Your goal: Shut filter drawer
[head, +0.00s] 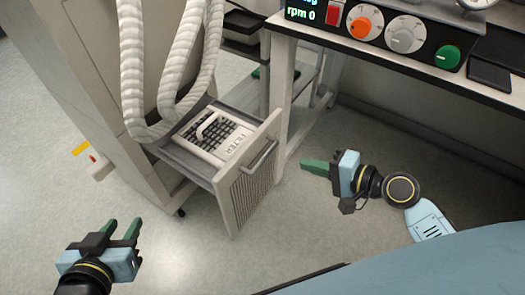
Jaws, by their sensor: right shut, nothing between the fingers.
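The filter drawer (245,185) is pulled out of the beige cabinet (88,100). Its front panel has a vent grille and a bar handle (259,158). A white filter cartridge (228,140) marked FILTER, with a loop grip, lies in it. My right gripper (306,167) is to the right of the drawer front, its green fingers together and empty, pointing left towards the panel; it looks apart from the panel. My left gripper (123,230) is at the lower left, its green fingers apart and empty, away from the drawer.
Ribbed white hoses (133,75) hang in front of the cabinet above the drawer. A bench (360,48) with a control panel of knobs stands at upper right, its leg (285,85) close behind the drawer front. The floor (185,255) between my grippers is clear.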

